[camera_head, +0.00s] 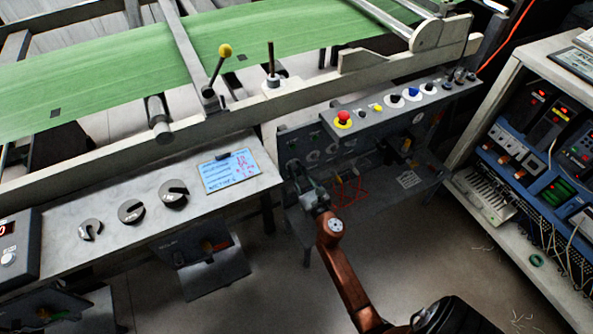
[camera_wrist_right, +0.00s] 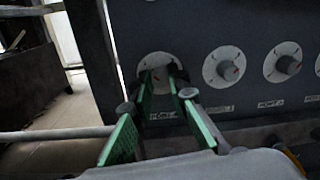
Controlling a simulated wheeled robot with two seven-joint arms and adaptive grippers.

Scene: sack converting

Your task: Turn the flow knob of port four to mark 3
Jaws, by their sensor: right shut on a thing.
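A dark upright panel carries a row of flow knobs with round white dials. In the right wrist view my right gripper (camera_wrist_right: 160,78) reaches the leftmost dial (camera_wrist_right: 154,60). Its green-padded fingers are shut on the flow knob at that dial's centre, which they mostly hide. The label (camera_wrist_right: 161,115) below is too blurred to read the port number surely, and the pointer's mark is hidden. A second knob (camera_wrist_right: 226,68) and a third knob (camera_wrist_right: 287,65) stand free to the right. In the head view my right gripper (camera_head: 306,188) is at the panel's left end. My left gripper is not in view.
A dark upright post (camera_wrist_right: 95,65) stands close left of the held knob. In the head view, a red button (camera_head: 343,118) sits on the ledge above the panel. Red cable (camera_head: 348,190) hangs nearby.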

